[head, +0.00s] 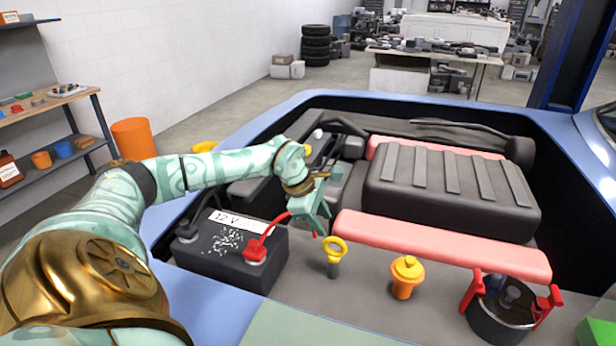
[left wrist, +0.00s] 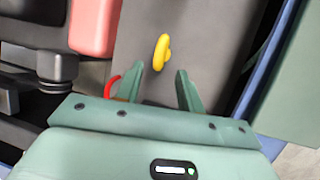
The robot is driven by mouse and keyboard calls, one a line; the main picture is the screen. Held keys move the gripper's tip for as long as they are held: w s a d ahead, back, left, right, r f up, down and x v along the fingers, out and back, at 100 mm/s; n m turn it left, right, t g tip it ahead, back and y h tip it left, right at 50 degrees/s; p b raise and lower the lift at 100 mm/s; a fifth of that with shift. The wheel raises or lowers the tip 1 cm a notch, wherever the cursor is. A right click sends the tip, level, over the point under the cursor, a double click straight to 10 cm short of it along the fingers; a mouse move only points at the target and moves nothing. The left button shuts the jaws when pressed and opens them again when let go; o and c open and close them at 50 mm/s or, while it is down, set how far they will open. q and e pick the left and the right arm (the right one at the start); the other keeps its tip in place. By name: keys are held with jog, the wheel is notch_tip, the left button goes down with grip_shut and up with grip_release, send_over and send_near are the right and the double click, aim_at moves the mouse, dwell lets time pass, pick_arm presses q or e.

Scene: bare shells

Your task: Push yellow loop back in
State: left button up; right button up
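The yellow loop (head: 334,247) stands upright on top of a short grey tube (head: 333,269) in the engine bay, right of the battery. My left gripper (head: 319,221) is above it and slightly to its left in the head view. In the left wrist view the yellow loop (left wrist: 160,54) lies ahead of the fingertips, nearer the left finger. The two fingers of the left gripper (left wrist: 169,72) are apart with nothing between them. I cannot tell the exact gap from fingers to loop. My right gripper is in neither view.
The battery (head: 225,258) with a red cable (head: 278,221) is left of the loop. A pink-red bar (head: 440,246) runs behind it to the right. A yellow-orange cap (head: 407,276) and a dark pot with red clips (head: 503,309) stand further right. The blue body edge (head: 190,300) is in front.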

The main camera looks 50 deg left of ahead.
pick_arm(q)
jog(key=v, duration=0.9)
jog(key=shift+p, duration=0.4)
